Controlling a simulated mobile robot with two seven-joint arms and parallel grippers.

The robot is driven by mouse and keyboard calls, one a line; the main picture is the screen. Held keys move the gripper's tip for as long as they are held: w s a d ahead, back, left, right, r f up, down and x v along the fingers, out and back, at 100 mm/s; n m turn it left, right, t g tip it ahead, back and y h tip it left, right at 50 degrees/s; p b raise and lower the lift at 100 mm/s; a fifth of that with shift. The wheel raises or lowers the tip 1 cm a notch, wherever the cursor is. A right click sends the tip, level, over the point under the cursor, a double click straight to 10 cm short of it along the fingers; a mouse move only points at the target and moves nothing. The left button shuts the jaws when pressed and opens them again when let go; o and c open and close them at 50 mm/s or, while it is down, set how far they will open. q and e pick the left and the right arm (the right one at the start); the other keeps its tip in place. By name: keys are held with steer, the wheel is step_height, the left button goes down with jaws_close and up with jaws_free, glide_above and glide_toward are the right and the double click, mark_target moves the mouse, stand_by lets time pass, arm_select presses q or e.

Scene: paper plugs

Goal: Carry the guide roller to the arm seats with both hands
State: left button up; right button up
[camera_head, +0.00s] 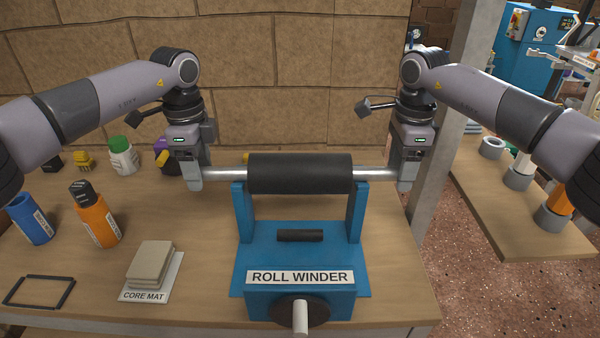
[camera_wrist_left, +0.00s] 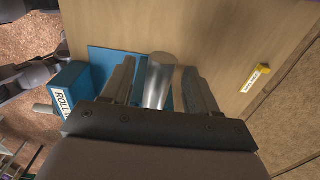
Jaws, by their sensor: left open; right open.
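The guide roller (camera_head: 300,174) is a black cylinder with a bare metal shaft at each end. It lies level across the two blue arm seats (camera_head: 242,212) of the roll winder (camera_head: 300,260), in the head view. My left gripper (camera_head: 194,184) is open at the left shaft end, and my right gripper (camera_head: 405,184) is open at the right shaft end. In the left wrist view the metal shaft (camera_wrist_left: 158,82) lies between the open fingers of my left gripper (camera_wrist_left: 160,80). The exact contact of the right fingers is hard to see.
A stack of mats (camera_head: 150,264) and a black frame (camera_head: 39,291) lie in front. A post (camera_head: 440,150) stands at the right. A wall (camera_head: 270,70) closes the back.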

arm_select(q)
steer(key=shift+f, duration=0.85)
arm_select(e)
steer(key=shift+f, duration=0.85)
arm_select(q)
steer(key=shift+c, duration=0.2)
arm_select(e)
steer(key=shift+c, duration=0.2)
arm_select(q)
jaws_close()
arm_select(e)
jaws_close()
arm_select(q)
steer(key=shift+r, duration=0.1)
arm_select(e)
steer(key=shift+r, duration=0.1)
